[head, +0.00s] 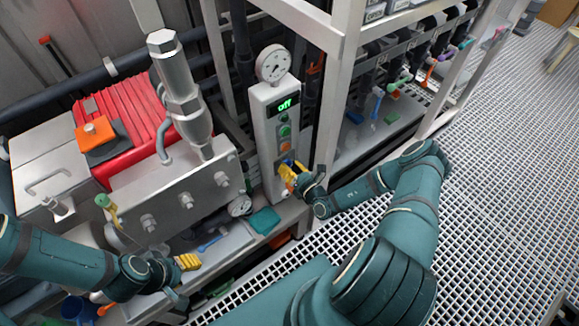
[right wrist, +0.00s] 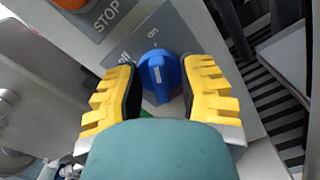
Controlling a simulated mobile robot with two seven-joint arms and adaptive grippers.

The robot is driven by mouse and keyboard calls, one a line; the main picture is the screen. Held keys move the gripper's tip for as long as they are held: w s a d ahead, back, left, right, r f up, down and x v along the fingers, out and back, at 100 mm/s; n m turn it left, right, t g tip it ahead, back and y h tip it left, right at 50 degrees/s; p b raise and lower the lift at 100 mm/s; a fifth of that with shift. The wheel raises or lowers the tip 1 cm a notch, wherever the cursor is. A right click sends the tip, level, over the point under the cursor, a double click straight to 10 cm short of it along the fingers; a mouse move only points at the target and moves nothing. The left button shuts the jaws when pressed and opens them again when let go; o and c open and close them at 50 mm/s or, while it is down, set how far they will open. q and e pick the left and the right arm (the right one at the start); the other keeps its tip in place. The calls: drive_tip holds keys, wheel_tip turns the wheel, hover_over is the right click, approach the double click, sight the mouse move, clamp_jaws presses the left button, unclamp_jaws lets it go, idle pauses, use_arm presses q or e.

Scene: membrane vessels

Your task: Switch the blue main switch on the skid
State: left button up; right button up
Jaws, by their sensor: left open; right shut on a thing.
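The blue main switch (right wrist: 160,74) shows in the right wrist view on a grey plate marked "off" and "on". Its raised bar stands roughly upright in that view, with a pale mark on it. In the head view my gripper mostly hides the switch on the front of the light grey control box (head: 262,112). A green display (head: 286,105) on the box reads "off". My right gripper (head: 292,174) is shut on the switch, with a yellow-padded finger on either side of it. My left gripper (head: 184,277) is open and empty above the bench front at lower left.
A round gauge (head: 273,64) tops the box. A steel block with a tall cylinder (head: 178,85) stands to its left, and a frame post (head: 336,90) to its right. Grating floor (head: 500,180) is clear at right.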

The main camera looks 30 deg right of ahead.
drive_tip(key=shift+w+r, duration=0.2)
drive_tip(key=shift+r, duration=0.05)
drive_tip(key=o, duration=1.3)
drive_tip(key=shift+f, duration=0.15)
drive_tip(key=shift+s, duration=0.15)
drive_tip(key=s, duration=0.8)
drive_tip(key=s+d, duration=0.1)
drive_tip(key=s, duration=0.2)
drive_tip(key=shift+s, duration=0.4)
